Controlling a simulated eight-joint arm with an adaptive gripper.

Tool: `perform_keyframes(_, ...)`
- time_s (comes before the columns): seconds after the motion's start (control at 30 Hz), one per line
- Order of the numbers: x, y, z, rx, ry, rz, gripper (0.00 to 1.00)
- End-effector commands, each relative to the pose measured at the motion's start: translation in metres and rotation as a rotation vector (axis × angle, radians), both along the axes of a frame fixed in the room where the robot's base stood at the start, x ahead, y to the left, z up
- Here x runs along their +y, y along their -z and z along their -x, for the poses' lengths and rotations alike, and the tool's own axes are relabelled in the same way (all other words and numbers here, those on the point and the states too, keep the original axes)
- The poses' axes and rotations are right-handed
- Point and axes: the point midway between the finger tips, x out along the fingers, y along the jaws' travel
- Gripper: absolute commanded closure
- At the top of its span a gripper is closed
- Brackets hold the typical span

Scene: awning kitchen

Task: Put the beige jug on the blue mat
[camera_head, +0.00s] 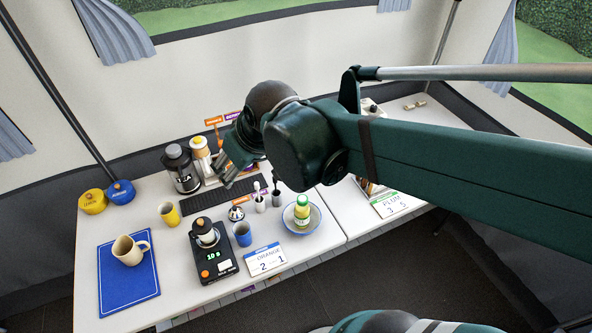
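The beige jug (127,254) stands upright on the blue mat (130,289) at the left front of the table, towards the mat's upper part. Its handle points to the right. My gripper (228,172) is above the back middle of the table, well to the right of the jug and apart from it. Its fingers point down and to the left. They are small and dark here, so I cannot tell whether they are open or shut. No object shows clearly between them.
A yellow cup (169,214), a black scale (214,266) with a jar on it, and a blue cup (242,234) stand right of the mat. Yellow (93,201) and blue (121,192) pots stand behind it. A bowl (312,222) holds a bottle. My arm hides part of the right table.

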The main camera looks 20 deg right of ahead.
Motion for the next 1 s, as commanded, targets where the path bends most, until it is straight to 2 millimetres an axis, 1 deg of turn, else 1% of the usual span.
perform_keyframes(0.03, -0.01, -0.001, 0.007, -0.004, 0.026, -0.003, 0.44)
perform_keyframes(0.2, -0.04, -0.006, 0.027, -0.021, 0.105, -0.012, 0.44)
perform_keyframes(0.5, -0.086, -0.009, 0.063, -0.053, 0.242, -0.029, 0.44)
perform_keyframes(0.7, -0.106, -0.009, 0.081, -0.068, 0.307, -0.037, 0.44)
perform_keyframes(0.83, -0.111, -0.008, 0.087, -0.074, 0.327, -0.039, 0.44)
perform_keyframes(1.0, -0.113, -0.008, 0.088, -0.076, 0.334, -0.041, 0.44)
